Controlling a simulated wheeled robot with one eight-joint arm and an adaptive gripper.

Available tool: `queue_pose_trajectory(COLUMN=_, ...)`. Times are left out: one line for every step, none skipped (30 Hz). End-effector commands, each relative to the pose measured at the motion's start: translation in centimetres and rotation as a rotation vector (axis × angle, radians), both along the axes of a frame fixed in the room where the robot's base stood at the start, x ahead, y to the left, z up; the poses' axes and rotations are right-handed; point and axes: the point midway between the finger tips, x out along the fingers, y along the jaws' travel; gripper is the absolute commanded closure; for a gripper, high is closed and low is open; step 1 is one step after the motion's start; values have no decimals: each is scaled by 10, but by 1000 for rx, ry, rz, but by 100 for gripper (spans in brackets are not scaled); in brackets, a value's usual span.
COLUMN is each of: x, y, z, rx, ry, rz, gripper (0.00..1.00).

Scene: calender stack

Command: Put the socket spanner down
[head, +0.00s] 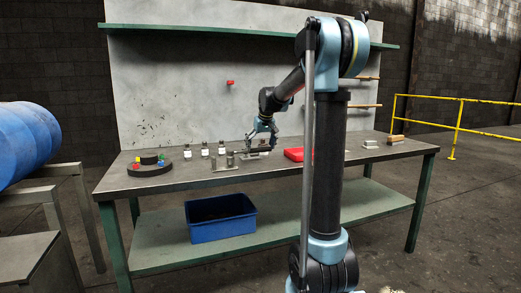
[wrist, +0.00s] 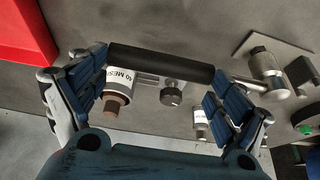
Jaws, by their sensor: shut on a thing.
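In the wrist view my gripper (wrist: 160,80) has its blue-padded fingers on either side of a black cylindrical bar, which looks like the socket spanner (wrist: 160,62). The bar lies crosswise between the fingertips, with the fingers closed on it. No socket end can be made out. In the head view my gripper (head: 260,138) is low over the middle of the workbench (head: 330,163), with the dark bar (head: 259,149) at its tips. I cannot tell whether the bar touches the bench or anything under it.
White-labelled bottles (head: 187,151) stand left of my gripper. A metal fixture (head: 225,162) is in front of them, also in the wrist view (wrist: 268,68). A red tray (head: 294,154) is close on the right. A round dark stand (head: 150,169) is far left. A blue crate (head: 220,218) is below.

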Motion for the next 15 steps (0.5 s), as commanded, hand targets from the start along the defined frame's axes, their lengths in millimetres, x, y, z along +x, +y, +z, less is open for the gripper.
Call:
queue_pose_trajectory(x=0, y=0, z=-4, rx=0, ry=0, rz=0, gripper=52)
queue_pose_trajectory(x=0, y=0, z=-6, rx=0, ry=0, rz=0, gripper=52)
queue_pose_trajectory(x=0, y=0, z=-7, rx=0, ry=0, rz=0, gripper=52)
queue_pose_trajectory(x=0, y=0, z=-7, rx=0, ry=0, rz=0, gripper=52)
queue_pose_trajectory(x=0, y=0, z=-7, rx=0, ry=0, rz=0, gripper=52)
queue_pose_trajectory(x=0, y=0, z=-6, rx=0, ry=0, rz=0, gripper=52)
queue_pose_trajectory(x=0, y=0, z=-6, rx=0, ry=0, rz=-1, gripper=52)
queue_pose_trajectory(x=0, y=0, z=-6, rx=0, ry=0, rz=-1, gripper=52)
queue_pose_trajectory(x=0, y=0, z=-6, rx=0, ry=0, rz=-1, gripper=52)
queue_pose_trajectory(x=0, y=0, z=-7, rx=0, ry=0, rz=-1, gripper=52)
queue_pose_trajectory(x=0, y=0, z=-7, rx=0, ry=0, rz=-1, gripper=52)
queue_pose_trajectory(x=0, y=0, z=-8, rx=0, ry=0, rz=-1, gripper=52)
queue_pose_trajectory(x=0, y=0, z=-9, rx=0, ry=0, rz=-1, gripper=52)
queue_pose_trajectory(x=0, y=0, z=-10, rx=0, ry=0, rz=-1, gripper=52)
queue_pose_trajectory(x=0, y=0, z=-11, rx=0, ry=0, rz=-1, gripper=52)
